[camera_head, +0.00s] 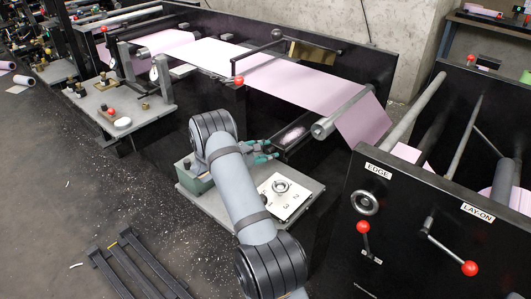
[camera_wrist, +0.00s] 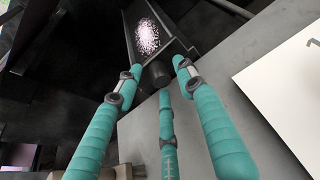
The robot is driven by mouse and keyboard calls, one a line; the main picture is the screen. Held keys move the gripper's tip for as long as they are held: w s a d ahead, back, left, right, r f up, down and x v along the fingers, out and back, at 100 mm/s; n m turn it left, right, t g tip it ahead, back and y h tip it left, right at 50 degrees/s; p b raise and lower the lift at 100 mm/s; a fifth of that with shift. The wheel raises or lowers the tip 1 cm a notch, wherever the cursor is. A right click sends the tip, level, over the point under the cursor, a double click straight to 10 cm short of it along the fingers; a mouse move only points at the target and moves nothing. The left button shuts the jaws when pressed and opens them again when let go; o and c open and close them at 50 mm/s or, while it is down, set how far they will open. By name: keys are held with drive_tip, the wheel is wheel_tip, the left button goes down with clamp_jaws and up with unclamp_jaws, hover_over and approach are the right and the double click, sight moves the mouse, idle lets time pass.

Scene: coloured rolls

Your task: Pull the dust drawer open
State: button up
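The dust drawer (camera_head: 309,134) is a dark, narrow tray with pale pink dust in it, below the pink web in the head view. In the wrist view the drawer (camera_wrist: 178,46) shows at the top, its dust visible from above. A dark round knob (camera_wrist: 156,76) is at its near end. My gripper (camera_wrist: 158,68) has teal fingers spread apart around the knob's sides, with a third finger below. I see no clear contact, and nothing is gripped. In the head view my gripper (camera_head: 273,148) is at the drawer's near end, partly hiding it.
A grey table (camera_head: 312,187) with a white numbered plate (camera_head: 285,198) lies below and right of my gripper. A green box (camera_head: 192,172) is on its left side. The dark machine panel (camera_head: 430,225) with red-knobbed levers stands to the right. A dark rack lies on the floor.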

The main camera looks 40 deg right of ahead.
drive_tip(key=shift+c, duration=0.6)
drive_tip(key=c, duration=0.8)
clamp_jaws()
